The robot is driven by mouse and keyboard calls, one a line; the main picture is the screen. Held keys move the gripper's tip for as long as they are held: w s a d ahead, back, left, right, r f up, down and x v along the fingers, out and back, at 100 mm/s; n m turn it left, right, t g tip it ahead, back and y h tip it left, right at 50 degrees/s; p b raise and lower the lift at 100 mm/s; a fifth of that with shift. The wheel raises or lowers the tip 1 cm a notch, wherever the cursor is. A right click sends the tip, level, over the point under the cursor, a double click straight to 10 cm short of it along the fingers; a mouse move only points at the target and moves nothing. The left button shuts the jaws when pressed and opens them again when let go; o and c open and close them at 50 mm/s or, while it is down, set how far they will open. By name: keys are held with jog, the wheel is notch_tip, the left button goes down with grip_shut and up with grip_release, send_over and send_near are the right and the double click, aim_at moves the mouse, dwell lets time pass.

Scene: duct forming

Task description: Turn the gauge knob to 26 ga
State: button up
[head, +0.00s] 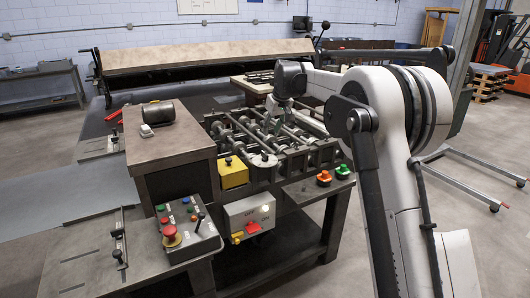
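A pale round dial (264,160) with a small dark knob at its centre sits at the front edge of the roller machine (300,155). It looks like the gauge knob, but its markings and setting are too small to read. My gripper (272,118) points down over the rollers, above and behind the dial in the picture. It appears apart from the dial. Its fingertips are small and partly lost against the rollers, so I cannot tell whether they are open or shut.
A yellow box (233,172) with a dark knob stands left of the dial. Below are a grey switch box (250,215) and a control panel (184,228) with a red button. Red (324,177) and green (342,171) buttons sit to the right. A brown-topped cabinet (165,146) stands left.

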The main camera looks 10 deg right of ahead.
aim_at(265, 153)
jog(key=p+x, duration=0.1)
jog(key=x, duration=1.3)
grip_shut()
